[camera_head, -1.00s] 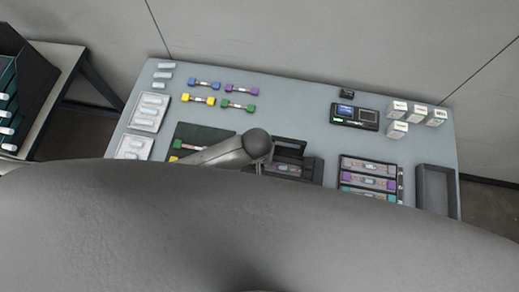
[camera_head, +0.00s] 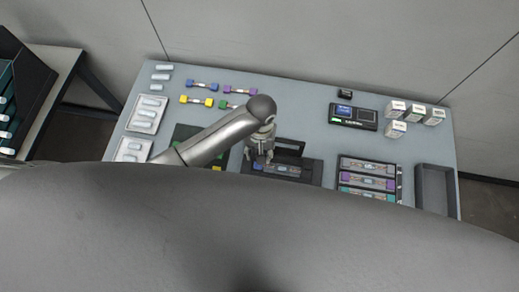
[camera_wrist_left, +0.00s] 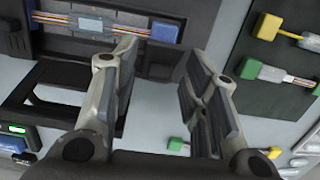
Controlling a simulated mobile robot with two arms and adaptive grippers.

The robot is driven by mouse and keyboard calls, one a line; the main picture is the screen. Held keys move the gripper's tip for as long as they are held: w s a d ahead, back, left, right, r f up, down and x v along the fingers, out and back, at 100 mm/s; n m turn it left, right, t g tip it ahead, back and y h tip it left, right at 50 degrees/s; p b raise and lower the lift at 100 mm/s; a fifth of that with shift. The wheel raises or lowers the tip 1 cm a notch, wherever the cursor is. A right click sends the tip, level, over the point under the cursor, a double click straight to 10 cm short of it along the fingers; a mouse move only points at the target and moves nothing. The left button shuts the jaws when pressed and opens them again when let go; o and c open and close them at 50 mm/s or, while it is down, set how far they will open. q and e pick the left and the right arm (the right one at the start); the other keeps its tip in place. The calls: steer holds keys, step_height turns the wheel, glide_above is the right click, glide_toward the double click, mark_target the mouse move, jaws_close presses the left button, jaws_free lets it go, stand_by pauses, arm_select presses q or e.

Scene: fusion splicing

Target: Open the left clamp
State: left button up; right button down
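The dark fusion splicer (camera_head: 310,172) stands near the middle of the table with its lid frame (camera_head: 291,143) raised at the back. A fiber piece with a blue end lies across its top. My left gripper (camera_head: 261,157) is over the splicer's left part, empty. In the left wrist view the gripper (camera_wrist_left: 160,58) has its two fingers spread apart. There the splicer (camera_wrist_left: 75,45) is at the upper left, with the fiber's blue end (camera_wrist_left: 164,32) just beyond the fingertips. I cannot make out the left clamp separately or tell whether the fingers touch it. My right gripper is not in view.
A dark mat (camera_head: 188,131) with coloured connectors lies left of the splicer. A rack of splice pieces (camera_head: 369,165) and a grey bin (camera_head: 435,205) stand to the right. A small device (camera_head: 354,116) and white boxes (camera_head: 396,129) sit at the back. My arm hides part of the mat.

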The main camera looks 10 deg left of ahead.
arm_select(q)
steer(key=shift+r, duration=0.1)
step_height(320, 180, up, 12)
steer(key=w, duration=0.1)
steer(key=shift+w, duration=0.15)
steer(key=shift+c, duration=0.5)
